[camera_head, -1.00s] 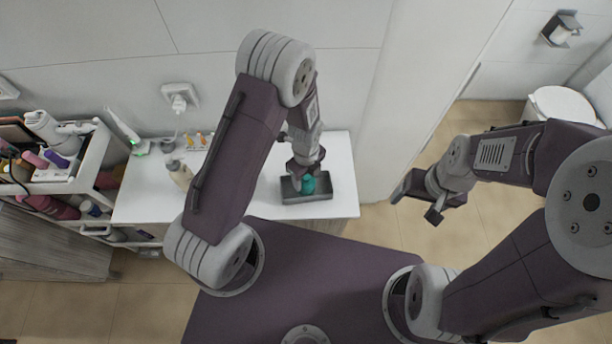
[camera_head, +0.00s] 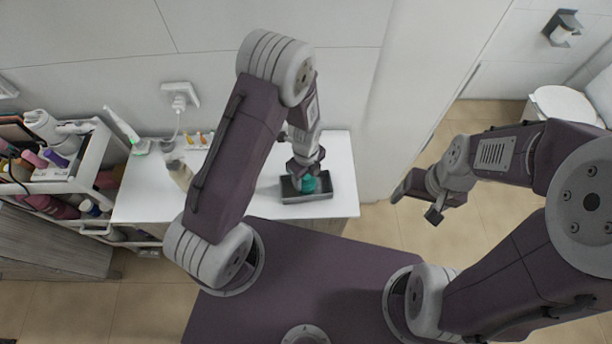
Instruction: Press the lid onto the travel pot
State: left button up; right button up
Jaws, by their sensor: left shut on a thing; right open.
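A teal pot (camera_head: 309,184) stands in a small dark tray (camera_head: 318,197) near the right front of the white counter. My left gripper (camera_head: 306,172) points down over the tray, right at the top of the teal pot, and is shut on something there. The jaws hide what they hold, so I cannot tell the lid apart from the pot. My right gripper (camera_head: 420,202) is open and empty, over the floor to the right of the counter.
The white counter (camera_head: 262,205) carries a beige bottle (camera_head: 179,172), a green-lit toothbrush on its stand (camera_head: 141,146) and several small orange-tipped items (camera_head: 200,139). A crowded cart (camera_head: 84,172) stands at the left. A toilet (camera_head: 562,106) is at the far right.

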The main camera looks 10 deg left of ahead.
pick_arm(q)
jog(key=o, duration=1.8)
jog(key=shift+r, duration=0.1)
notch_tip(320, 180, up, 7)
jog(key=p, duration=0.6)
grip_shut()
jog(key=shift+f, duration=0.25)
dwell(0.4)
